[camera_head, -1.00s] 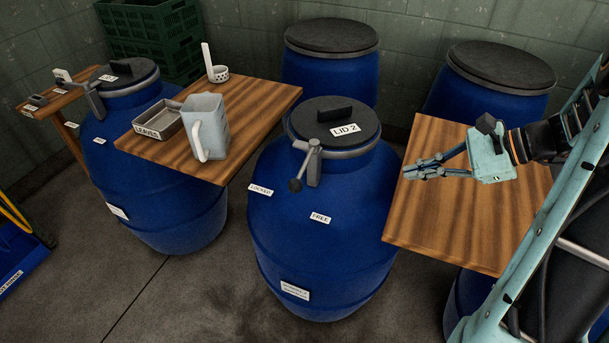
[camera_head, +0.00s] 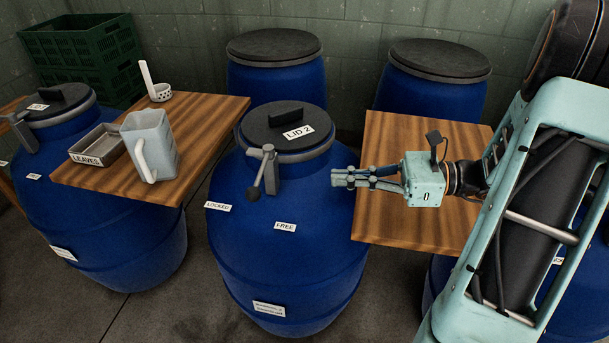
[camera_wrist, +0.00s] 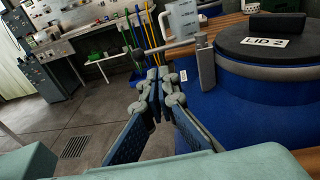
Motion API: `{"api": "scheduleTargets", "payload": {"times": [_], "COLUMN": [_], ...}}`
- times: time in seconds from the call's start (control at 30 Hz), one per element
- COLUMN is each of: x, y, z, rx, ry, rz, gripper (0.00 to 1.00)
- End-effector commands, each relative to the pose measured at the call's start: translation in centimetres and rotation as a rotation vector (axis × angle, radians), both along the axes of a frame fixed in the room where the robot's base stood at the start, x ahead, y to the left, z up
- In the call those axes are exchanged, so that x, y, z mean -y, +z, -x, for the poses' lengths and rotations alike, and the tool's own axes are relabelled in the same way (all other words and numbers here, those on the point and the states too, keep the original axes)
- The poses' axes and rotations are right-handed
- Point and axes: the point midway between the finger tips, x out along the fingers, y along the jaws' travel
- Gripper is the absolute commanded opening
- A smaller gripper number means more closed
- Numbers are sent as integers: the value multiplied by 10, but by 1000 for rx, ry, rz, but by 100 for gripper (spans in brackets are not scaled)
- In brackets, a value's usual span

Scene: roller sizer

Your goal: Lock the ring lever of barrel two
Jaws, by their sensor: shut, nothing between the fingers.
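Barrel two (camera_head: 270,265) is a blue drum with a dark lid (camera_head: 285,125) marked LID 2, in the middle of the head view. Its grey ring lever (camera_head: 262,172) hangs from a clamp on the ring's front and ends in a dark knob (camera_head: 253,193). The knob lies between the LOCKED label (camera_head: 217,206) and the FREE label (camera_head: 285,226). My gripper (camera_head: 335,178) is shut and empty, to the right of the lever and apart from it. In the wrist view, the lever (camera_wrist: 172,47) shows beyond my fingertips (camera_wrist: 157,78).
A wooden table (camera_head: 400,225) lies beneath my gripper at right. Another table (camera_head: 205,125) at left holds a grey jug (camera_head: 150,145) and a LEAVES tray (camera_head: 97,145). Two lidded barrels (camera_head: 275,75) stand behind. Barrel one (camera_head: 120,225) stands at left.

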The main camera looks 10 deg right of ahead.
Motion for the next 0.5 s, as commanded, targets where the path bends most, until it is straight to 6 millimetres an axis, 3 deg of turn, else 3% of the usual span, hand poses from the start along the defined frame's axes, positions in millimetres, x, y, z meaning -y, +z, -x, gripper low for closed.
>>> {"api": "scheduleTargets", "payload": {"times": [0.5], "x": [-97], "y": [-12], "z": [-25], "rx": [0], "ry": [3], "rz": [1], "gripper": [0]}}
